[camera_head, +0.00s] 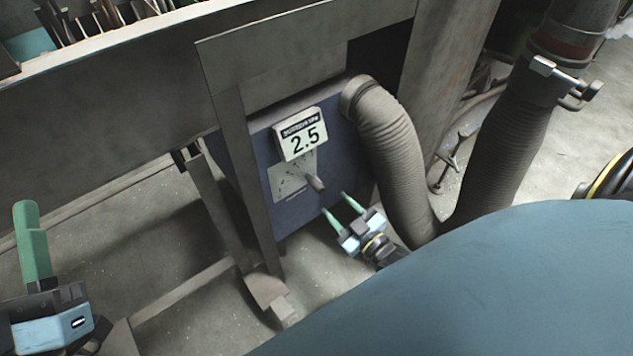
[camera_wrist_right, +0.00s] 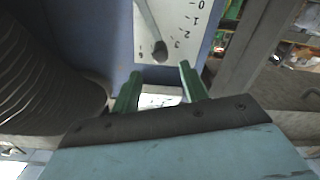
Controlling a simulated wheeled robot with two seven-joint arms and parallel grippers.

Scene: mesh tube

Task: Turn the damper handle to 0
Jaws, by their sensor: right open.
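The damper handle (camera_head: 316,184) is a short grey lever on a white scale plate (camera_head: 288,177) on the blue panel (camera_head: 262,150). In the right wrist view the handle's rounded end (camera_wrist_right: 159,50) lies ahead of and between the green fingers (camera_wrist_right: 158,82), near the numbers on the plate. My left gripper (camera_head: 30,245) shows at the lower left, away from the panel; its finger opening is not clear.
A grey ribbed hose (camera_head: 390,150) leaves the panel's upper right and bends down beside my right gripper. A metal frame post (camera_head: 250,180) stands left of the panel. Another ribbed hose with a clamp (camera_head: 510,140) is at the right. A clamp tool (camera_head: 452,160) stands on the floor.

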